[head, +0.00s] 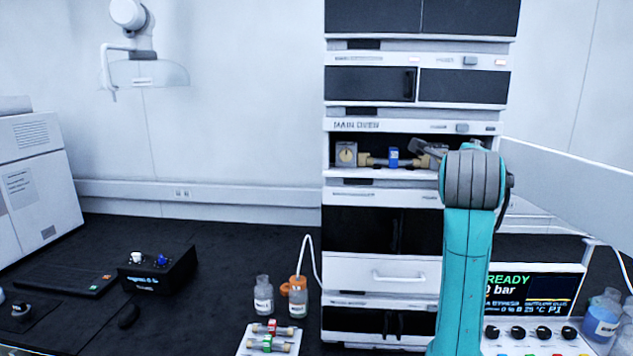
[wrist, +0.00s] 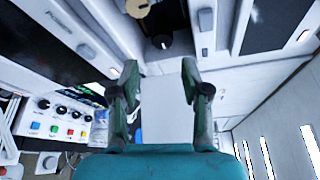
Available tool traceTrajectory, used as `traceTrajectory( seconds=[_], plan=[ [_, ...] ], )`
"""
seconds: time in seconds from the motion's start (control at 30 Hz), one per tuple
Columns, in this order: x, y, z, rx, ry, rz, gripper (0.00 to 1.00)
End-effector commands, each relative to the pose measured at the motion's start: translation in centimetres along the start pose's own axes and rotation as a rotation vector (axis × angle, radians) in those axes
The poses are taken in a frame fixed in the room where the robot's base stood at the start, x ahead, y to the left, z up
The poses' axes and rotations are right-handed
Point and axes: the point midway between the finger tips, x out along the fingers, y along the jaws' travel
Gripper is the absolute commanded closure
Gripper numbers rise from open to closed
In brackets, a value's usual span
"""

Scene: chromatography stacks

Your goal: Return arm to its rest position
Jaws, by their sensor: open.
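My teal arm rises at the right of the head view, in front of the instrument stack (head: 380,126). My gripper (head: 427,150) shows partly behind the arm's grey joint, at the right side of the open "MAIN OVEN" bay (head: 400,143). In the wrist view my gripper (wrist: 160,68) has its two fingers spread apart with nothing between them. In the bay stand a box with a round dial (head: 346,154) and a column with tan ends and a blue middle (head: 393,157). The arm hides the bay's right end.
A white tray with two small columns (head: 268,337), bottles (head: 263,295) and an orange-topped item stand left of the stack. A control panel with a screen (head: 530,288) and knobs is at lower right, with blue bottles (head: 603,315). A pale panel (head: 570,180) extends right.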

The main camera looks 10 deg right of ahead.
Motion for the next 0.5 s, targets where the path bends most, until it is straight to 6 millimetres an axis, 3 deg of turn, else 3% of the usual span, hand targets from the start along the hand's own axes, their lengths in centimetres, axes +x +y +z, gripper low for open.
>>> traceTrajectory(
  seconds=[0.17, 0.5],
  plan=[
    [0.5, 4.3, 0.0, -0.093, -0.024, 0.014, 0.53],
    [-0.3, 18.6, -1.1, -0.427, -0.133, 0.027, 0.53]
  ],
)
